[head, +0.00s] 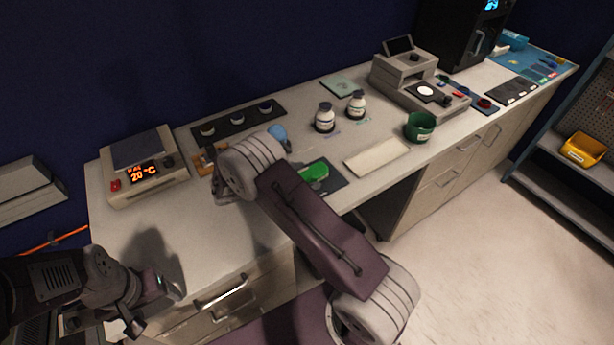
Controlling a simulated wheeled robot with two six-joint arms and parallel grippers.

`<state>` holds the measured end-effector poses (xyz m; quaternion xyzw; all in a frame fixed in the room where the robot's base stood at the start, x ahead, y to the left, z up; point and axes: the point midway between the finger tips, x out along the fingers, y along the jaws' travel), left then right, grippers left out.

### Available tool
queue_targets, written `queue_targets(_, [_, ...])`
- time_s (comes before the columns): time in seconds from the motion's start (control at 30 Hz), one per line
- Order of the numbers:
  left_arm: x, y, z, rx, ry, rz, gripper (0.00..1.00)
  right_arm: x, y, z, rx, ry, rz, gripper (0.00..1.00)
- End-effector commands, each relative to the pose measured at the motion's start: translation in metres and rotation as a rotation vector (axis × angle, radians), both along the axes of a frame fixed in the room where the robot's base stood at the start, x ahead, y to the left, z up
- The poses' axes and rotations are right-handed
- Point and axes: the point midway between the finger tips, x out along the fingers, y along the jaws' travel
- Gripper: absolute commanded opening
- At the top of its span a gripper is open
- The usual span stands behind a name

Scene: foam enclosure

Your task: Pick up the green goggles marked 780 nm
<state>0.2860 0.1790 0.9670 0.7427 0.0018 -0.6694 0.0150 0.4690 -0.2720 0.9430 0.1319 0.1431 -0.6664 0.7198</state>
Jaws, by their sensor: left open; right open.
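A bright green object (315,172), which may be the goggles, lies on a dark mat on the bench, partly beside my purple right arm link. It is too small to read any marking on it. My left gripper (140,312) is open at the lower left, in front of the bench and well away from the green object. My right arm crosses the middle of the view, its grey joint over the bench left of the green object. Its gripper is not visible, and the joint hides part of the bench.
A blue item (278,136) and an orange item (207,158) lie near my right arm's joint. A hotplate (143,167) reading 20 °C stands at the left.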

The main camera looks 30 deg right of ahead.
Motion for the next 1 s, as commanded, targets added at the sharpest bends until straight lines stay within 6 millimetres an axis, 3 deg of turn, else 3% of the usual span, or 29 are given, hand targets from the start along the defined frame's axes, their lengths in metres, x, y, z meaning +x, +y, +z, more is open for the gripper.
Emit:
queue_targets(0.1, [0.0,0.0,0.002,0.0,0.0,0.0,0.7,0.001,-0.012,-0.005,0.0,-0.001,-0.001,0.75])
queue_targets(0.33, [0.0,0.0,0.002,0.0,0.0,0.0,0.7,0.001,-0.013,-0.007,0.001,-0.001,0.001,0.75])
queue_targets(0.57, [0.0,0.0,0.002,0.0,0.0,0.0,0.7,0.001,-0.013,-0.006,0.001,-0.001,0.001,0.11])
queue_targets(0.6, [0.0,0.0,0.002,0.0,0.0,0.0,0.7,0.002,-0.013,-0.006,0.0,-0.001,0.001,0.08])
queue_targets(0.87, [0.0,0.0,0.001,0.0,0.0,0.0,0.7,0.002,-0.013,-0.003,0.0,-0.002,0.0,0.08])
queue_targets(1.0, [0.0,0.0,0.0,0.0,0.0,0.0,0.7,0.002,-0.013,0.011,0.001,-0.003,0.001,0.08])
